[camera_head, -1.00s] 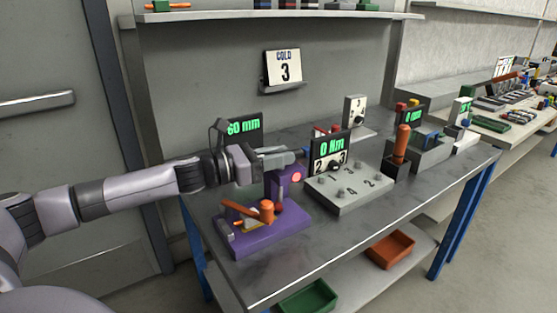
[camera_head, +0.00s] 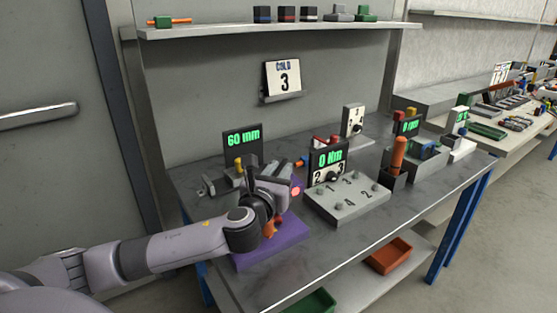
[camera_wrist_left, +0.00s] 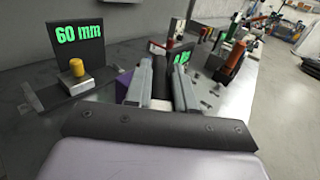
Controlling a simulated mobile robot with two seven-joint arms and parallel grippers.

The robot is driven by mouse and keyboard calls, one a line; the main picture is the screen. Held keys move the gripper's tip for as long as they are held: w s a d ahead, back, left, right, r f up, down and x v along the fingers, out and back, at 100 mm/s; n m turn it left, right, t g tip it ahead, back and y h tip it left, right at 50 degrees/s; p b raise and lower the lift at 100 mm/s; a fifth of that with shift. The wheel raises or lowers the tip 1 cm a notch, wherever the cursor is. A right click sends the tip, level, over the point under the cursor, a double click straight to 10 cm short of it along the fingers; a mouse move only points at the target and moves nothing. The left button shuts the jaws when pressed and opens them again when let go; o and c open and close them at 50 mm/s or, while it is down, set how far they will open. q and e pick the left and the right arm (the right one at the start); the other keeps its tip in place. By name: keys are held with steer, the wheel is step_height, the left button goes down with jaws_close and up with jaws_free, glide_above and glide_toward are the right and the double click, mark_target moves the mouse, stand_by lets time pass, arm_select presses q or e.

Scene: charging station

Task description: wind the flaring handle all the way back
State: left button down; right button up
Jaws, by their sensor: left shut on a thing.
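The purple flaring station (camera_head: 262,254) stands at the bench's left front, with a round red spot (camera_head: 296,191) on its upright part. My left gripper (camera_head: 282,180) is at the top of this upright, shut on the flaring handle, which the gripper mostly hides. In the left wrist view the two fingers (camera_wrist_left: 163,80) stand around a dark shape that I cannot make out clearly. An orange part (camera_head: 270,229) of the station shows just below my gripper. Some purple of the station shows left of the fingers in the left wrist view (camera_wrist_left: 123,84). My right gripper is not in view.
A 60 mm display (camera_head: 242,141) with a yellow-topped block (camera_head: 239,165) stands behind my gripper. A 0 Nm display (camera_head: 328,158) and a grey numbered plate (camera_head: 345,208) are close on the right. The front bench edge is clear.

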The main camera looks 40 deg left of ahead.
arm_select(q)
steer(key=n+g+y+p, duration=0.1)
steer(key=n+y+p, duration=0.1)
steer(key=y, duration=0.1)
steer(key=n+g+y+p, duration=0.1)
steer(key=y, duration=0.1)
steer(key=shift+d+f+n+g, duration=0.1)
steer(key=shift+d+n+g, duration=0.2)
steer(key=n+g+y+p, duration=0.2)
steer(key=y, duration=0.1)
steer(key=shift+f+n+g, duration=0.15)
steer(key=shift+n+g, duration=0.25)
steer(key=shift+n+g+y+p, duration=0.3)
steer(key=shift+n+g+y, duration=0.3)
steer(key=shift+g+y, duration=0.15)
steer(key=shift+f+g+y, duration=0.15)
steer(key=shift+g+y, duration=0.1)
steer(key=shift+g, duration=0.2)
steer(key=shift+a, duration=0.1)
steer(key=c, duration=1.1)
jaws_free()
steer(key=shift+o, duration=0.3)
steer(key=shift+n, duration=0.3)
steer(key=shift+r, duration=0.2)
steer(key=v, duration=0.7)
